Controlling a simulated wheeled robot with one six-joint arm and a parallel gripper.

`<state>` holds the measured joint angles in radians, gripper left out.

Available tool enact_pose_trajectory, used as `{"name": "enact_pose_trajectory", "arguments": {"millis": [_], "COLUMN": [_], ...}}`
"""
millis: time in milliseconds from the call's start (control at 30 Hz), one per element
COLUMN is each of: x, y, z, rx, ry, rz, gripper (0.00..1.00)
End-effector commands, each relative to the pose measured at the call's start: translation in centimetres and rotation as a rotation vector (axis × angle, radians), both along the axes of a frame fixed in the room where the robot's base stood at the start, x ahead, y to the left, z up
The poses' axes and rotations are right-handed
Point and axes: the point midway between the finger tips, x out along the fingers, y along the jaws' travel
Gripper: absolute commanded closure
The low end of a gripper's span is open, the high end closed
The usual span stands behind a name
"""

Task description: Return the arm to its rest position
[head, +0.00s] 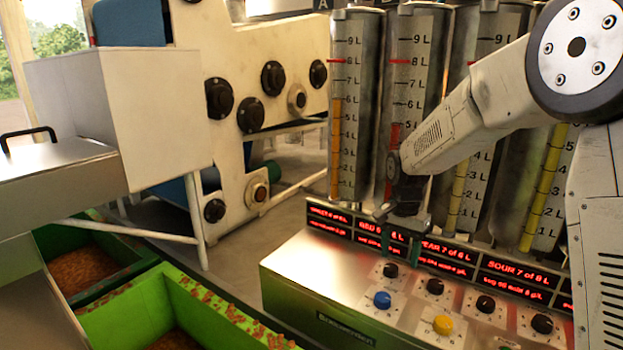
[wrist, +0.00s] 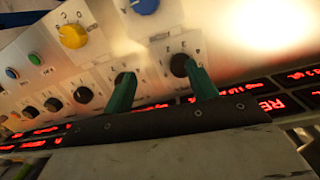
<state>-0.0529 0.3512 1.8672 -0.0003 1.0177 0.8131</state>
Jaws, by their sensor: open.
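My arm reaches in from the right in the head view and bends down over the control panel (head: 320,290). My gripper (head: 400,243) hangs in front of the tanks, close to the red display strip at the panel's back edge. In the wrist view my gripper (wrist: 161,85) shows two green fingers spread apart, with nothing between them. The fingertips overlap two black knobs (wrist: 180,65) in that picture; I cannot tell whether they touch.
Tall gauge tanks (head: 345,110) stand behind the panel. The panel carries a blue knob (head: 382,299), a yellow knob (head: 443,324) and several black ones. A cream machine (head: 245,90) stands behind to the left. Green crates (head: 150,310) are at lower left.

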Motion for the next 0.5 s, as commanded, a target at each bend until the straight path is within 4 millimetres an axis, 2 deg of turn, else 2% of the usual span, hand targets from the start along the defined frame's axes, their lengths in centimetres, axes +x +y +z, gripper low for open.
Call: {"name": "enact_pose_trajectory", "arguments": {"millis": [33,267,367,500], "x": [-2.0,-9.7,-13.6,-19.7], "y": [-0.1,-0.8,-1.2,-1.7], "z": [0.7,4.4,6.2,8.4], "rx": [0.006,0.038,0.051,0.065], "ry": [0.017,0.054,0.053,0.037], "rz": [0.071,0.33,0.433,0.575], "gripper": [0.42,0.42,0.42,0.42]}}
